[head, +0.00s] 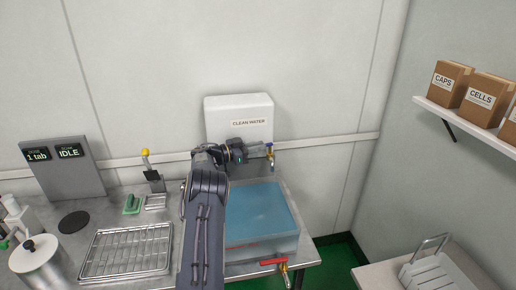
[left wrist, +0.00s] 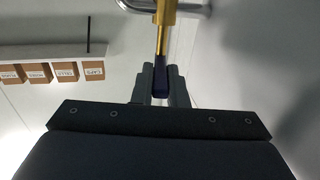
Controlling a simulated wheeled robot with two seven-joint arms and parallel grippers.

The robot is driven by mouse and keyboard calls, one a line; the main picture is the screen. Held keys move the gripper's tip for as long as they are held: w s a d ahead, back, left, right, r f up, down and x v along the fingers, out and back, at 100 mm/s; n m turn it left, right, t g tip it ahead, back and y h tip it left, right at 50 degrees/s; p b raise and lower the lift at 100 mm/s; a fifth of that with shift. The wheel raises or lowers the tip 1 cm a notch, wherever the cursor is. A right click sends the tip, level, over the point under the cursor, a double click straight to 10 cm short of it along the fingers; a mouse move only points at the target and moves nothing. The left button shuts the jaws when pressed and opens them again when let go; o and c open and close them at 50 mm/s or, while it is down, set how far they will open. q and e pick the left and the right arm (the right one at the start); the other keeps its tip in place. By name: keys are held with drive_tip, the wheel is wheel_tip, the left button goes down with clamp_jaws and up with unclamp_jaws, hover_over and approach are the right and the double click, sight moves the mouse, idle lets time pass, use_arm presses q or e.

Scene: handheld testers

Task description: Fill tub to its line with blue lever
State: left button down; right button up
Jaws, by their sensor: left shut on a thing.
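The clear tub (head: 288,245) stands under the white CLEAN WATER tank (head: 238,108) and holds blue water (head: 258,208). A short red line (head: 240,246) shows on its front wall, partly behind my arm; I cannot tell exactly how the water level sits against it. My left gripper (head: 262,150) is at the tank's brass tap, above the tub's back edge. In the left wrist view, its fingers (left wrist: 160,84) are shut on the dark blue lever (left wrist: 160,89) below the brass tap (left wrist: 164,28). I cannot tell whether water is running. My right gripper is out of view.
A red-handled tap (head: 274,262) sticks out at the tub's front. A wire rack (head: 128,250), a metal canister (head: 40,262) and a display panel reading IDLE (head: 70,165) are to the left. A shelf with boxes (head: 487,97) is on the right wall.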

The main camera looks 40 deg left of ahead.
use_arm(q)
drive_tip(key=shift+w+a+m+g+h, duration=0.2)
drive_tip(key=shift+m+g+h, duration=0.25)
drive_tip(key=shift+h, duration=0.25)
drive_tip(key=c, duration=1.4)
unclamp_jaws()
drive_tip(key=shift+c, duration=0.2)
drive_tip(key=shift+s, duration=0.1)
drive_tip(key=b+v, duration=0.1)
drive_tip(key=v, duration=0.6)
drive_tip(key=shift+s+a+b, duration=0.2)
drive_tip(key=shift+s+b, duration=0.1)
drive_tip(key=shift+s, duration=0.05)
drive_tip(key=shift+f, duration=0.1)
